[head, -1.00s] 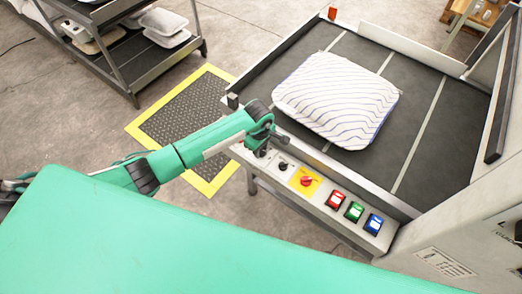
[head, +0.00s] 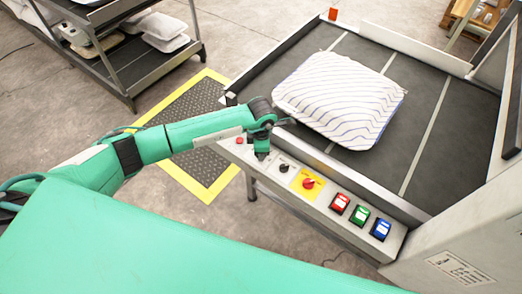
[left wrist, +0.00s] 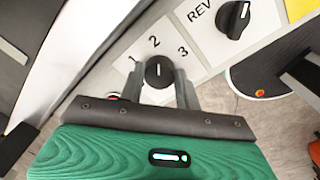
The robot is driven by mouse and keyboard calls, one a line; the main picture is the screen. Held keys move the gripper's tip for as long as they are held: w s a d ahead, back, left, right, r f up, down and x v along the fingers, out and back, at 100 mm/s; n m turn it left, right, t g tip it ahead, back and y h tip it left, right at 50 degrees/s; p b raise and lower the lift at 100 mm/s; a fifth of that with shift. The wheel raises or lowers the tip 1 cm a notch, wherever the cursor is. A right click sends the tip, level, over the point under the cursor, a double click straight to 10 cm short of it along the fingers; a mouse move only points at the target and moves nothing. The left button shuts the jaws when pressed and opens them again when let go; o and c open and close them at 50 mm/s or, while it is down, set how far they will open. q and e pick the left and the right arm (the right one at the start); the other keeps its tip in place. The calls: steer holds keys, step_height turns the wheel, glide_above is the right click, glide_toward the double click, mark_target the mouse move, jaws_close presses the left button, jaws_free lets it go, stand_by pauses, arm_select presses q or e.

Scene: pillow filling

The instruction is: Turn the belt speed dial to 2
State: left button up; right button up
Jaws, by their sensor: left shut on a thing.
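The belt speed dial (left wrist: 158,72) is a small black knob on the pale control panel, with 1, 2 and 3 printed around it in the left wrist view. Its white mark points up, about toward the 2. My left gripper (left wrist: 158,88) has one finger on each side of the knob and is shut on it. In the head view my left gripper (head: 262,153) points down at the panel's left end and hides the dial. My right gripper is not in view.
A black REV knob (left wrist: 234,19) sits beside the dial. Further along the panel are a red knob on yellow (head: 308,183) and red, green and blue buttons (head: 360,215). A striped pillow (head: 340,100) lies on the dark belt (head: 440,90). A rack (head: 130,70) stands back left.

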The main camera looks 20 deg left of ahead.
arm_select(q)
steer(key=shift+n, duration=0.9)
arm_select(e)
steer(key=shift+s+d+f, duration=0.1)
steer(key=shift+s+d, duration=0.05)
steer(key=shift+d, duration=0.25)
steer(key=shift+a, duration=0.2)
